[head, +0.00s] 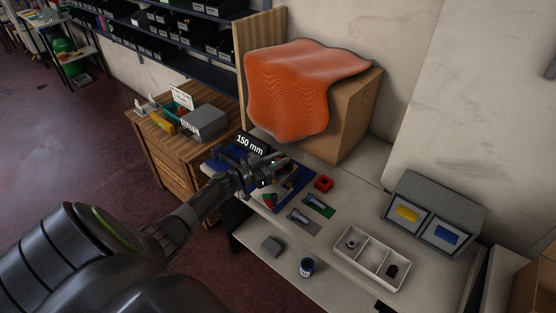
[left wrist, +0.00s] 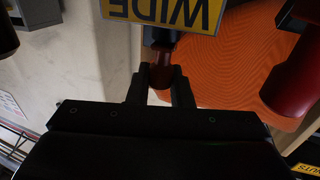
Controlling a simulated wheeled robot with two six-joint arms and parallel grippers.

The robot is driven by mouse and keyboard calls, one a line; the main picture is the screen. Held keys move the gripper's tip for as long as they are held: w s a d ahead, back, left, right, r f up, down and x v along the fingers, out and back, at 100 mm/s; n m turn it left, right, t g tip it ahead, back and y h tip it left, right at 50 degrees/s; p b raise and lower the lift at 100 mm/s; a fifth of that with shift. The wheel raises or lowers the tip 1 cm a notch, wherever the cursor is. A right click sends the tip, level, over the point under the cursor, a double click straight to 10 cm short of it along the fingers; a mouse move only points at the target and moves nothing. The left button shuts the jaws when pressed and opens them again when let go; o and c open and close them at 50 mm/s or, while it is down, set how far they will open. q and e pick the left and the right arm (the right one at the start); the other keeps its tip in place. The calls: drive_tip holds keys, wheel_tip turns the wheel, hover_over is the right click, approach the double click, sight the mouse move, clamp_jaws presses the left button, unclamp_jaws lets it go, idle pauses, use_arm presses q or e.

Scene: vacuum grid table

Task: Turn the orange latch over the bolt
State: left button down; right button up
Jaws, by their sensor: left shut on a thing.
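My left gripper (head: 274,171) reaches over the blue board (head: 295,188) on the table. In the left wrist view, its two fingers (left wrist: 160,88) are shut on a dark orange-brown piece (left wrist: 161,74) in shadow, which looks like part of the orange latch. A dark part and a yellow plate reading "WIDE" (left wrist: 165,12), upside down, are just beyond it. In the head view my gripper hides the latch, and I cannot make out the bolt or the latch's angle. My right gripper is not in view.
A large red cylinder (left wrist: 298,75) is right of the fingers in the wrist view. An orange cloth (head: 300,80) drapes over a cardboard box (head: 355,120) behind. A red block (head: 323,183), a white divided tray (head: 373,277) and a grey bin unit (head: 440,195) are to the right.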

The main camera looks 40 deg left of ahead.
use_arm(q)
drive_tip(key=c, duration=1.4)
unclamp_jaws()
drive_tip(key=shift+o, duration=0.2)
drive_tip(key=b+v, duration=0.2)
drive_tip(key=v, duration=1.5)
drive_tip(key=shift+s+a, duration=0.2)
